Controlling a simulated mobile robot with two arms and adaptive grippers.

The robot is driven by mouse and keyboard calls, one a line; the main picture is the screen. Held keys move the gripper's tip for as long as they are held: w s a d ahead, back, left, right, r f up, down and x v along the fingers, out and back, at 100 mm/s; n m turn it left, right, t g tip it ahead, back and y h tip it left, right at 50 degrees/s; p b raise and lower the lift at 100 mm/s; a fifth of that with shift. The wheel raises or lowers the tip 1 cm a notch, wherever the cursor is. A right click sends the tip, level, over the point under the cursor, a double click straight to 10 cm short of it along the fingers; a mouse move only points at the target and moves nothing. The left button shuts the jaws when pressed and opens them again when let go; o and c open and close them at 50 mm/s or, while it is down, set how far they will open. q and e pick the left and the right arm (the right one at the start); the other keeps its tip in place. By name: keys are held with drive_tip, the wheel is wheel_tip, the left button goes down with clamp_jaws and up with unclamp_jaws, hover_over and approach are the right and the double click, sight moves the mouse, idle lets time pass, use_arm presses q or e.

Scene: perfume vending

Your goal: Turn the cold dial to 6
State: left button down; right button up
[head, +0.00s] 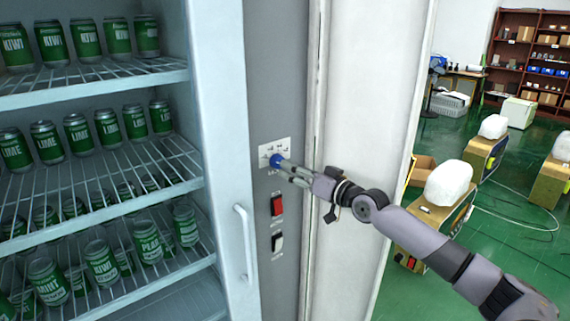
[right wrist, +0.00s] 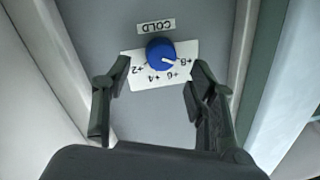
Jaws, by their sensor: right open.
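The cold dial is a round blue knob (right wrist: 160,50) on a white scale plate (right wrist: 134,72), with a COLD label (right wrist: 155,26) that reads upside down in the right wrist view. Its short white mark points toward the 8, or between 6 and 8; I cannot tell exactly. In the head view the blue dial (head: 276,160) sits on the grey panel beside the fridge. My right gripper (right wrist: 158,78) is open, with one finger on each side of the dial's scale and nothing between them. My left gripper is not in view.
Below the dial are a red switch (head: 277,206) and a dark switch (head: 277,242). A fridge handle (head: 245,245) stands out on the left, near shelves of green cans (head: 103,262). A pale door panel (head: 362,90) is at the right, and open green floor (head: 515,235) lies beyond.

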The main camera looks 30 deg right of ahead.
sight(278, 162)
drive_tip(key=shift+w+a, duration=0.25)
drive_tip(key=shift+w, duration=0.85)
drive_tip(key=shift+w+a, duration=0.2)
drive_tip(key=shift+w, duration=0.9)
drive_tip(key=shift+c, duration=0.6)
drive_tip(key=c, duration=1.1)
drive_tip(key=shift+o, duration=0.2)
drive_tip(key=shift+m, duration=0.4)
drive_tip(key=shift+f+m+t, duration=0.1)
drive_tip(key=shift+m+t, duration=0.4)
drive_tip(key=shift+m, duration=3.1)
